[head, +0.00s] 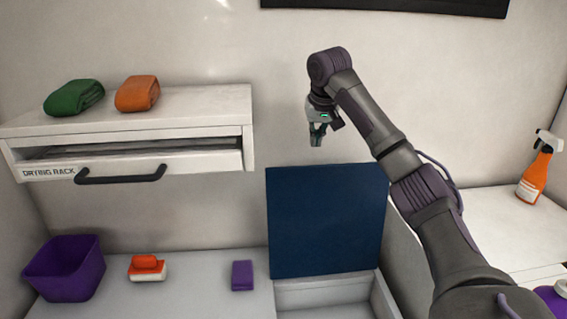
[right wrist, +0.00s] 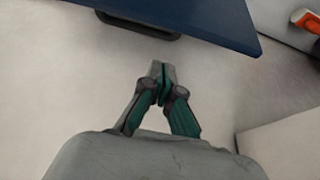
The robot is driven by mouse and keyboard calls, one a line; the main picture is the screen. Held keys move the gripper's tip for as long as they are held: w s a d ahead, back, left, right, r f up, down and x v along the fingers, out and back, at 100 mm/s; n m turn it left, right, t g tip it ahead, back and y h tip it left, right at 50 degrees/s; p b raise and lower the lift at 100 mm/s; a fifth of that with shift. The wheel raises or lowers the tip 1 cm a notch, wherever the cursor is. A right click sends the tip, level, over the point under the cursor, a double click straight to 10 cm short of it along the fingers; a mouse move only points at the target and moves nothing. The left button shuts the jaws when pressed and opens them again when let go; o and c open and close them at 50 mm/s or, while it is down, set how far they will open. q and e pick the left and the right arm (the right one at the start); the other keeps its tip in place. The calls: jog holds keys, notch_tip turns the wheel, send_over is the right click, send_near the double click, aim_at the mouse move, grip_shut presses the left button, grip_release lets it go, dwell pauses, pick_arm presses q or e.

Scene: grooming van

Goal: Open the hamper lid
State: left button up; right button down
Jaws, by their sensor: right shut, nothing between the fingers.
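The hamper lid (head: 326,220) is a dark blue panel. In the head view it stands raised, near upright, at the back of the white hamper (head: 322,288), whose opening shows below it. My right gripper (head: 317,141) is shut and empty, above the lid's top edge and apart from it. In the right wrist view the fingertips (right wrist: 162,70) are together over a pale surface. The blue lid (right wrist: 215,22) and a dark handle (right wrist: 138,24) show beyond them. My left gripper is not in view.
A drying rack drawer (head: 130,165) with a dark handle is at left, with green (head: 74,97) and orange (head: 138,93) towels above. A purple bin (head: 65,268), a brush (head: 147,268) and a purple block (head: 242,275) sit on the counter. An orange spray bottle (head: 536,170) stands right.

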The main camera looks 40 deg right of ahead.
jog(key=p+x, duration=0.4)
jog(key=x, duration=0.6)
